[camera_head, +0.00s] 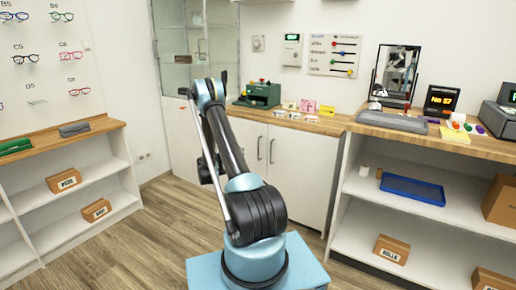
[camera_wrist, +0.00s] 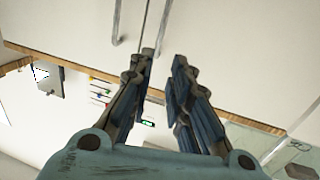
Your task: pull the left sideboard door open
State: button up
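The white sideboard has two doors under a wooden top. The left door (camera_head: 242,136) is partly hidden by my arm in the head view; its handle (camera_head: 259,148) is a dark vertical bar beside the middle seam. Both doors look shut. The wrist view is upside down: the left door (camera_wrist: 225,50) fills the right side, and its handle (camera_wrist: 161,25) runs down toward my fingertips. My gripper (camera_wrist: 163,62) is open, with a gap between the fingers and nothing visibly held. I cannot tell whether the fingertips touch the handle. In the head view my arm hides the gripper.
The right door (camera_head: 300,160) has its own handle (camera_head: 271,150) close by. A green machine (camera_head: 260,94) and small cards stand on the sideboard top. An open shelf unit (camera_head: 350,220) adjoins at right, and a glass cabinet (camera_head: 215,40) at left. The wooden floor (camera_head: 130,245) at left is clear.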

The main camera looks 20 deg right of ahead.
jog(key=x, duration=1.7)
jog(key=shift+d, duration=0.15)
jog(key=shift+w+f, duration=0.1)
grip_shut()
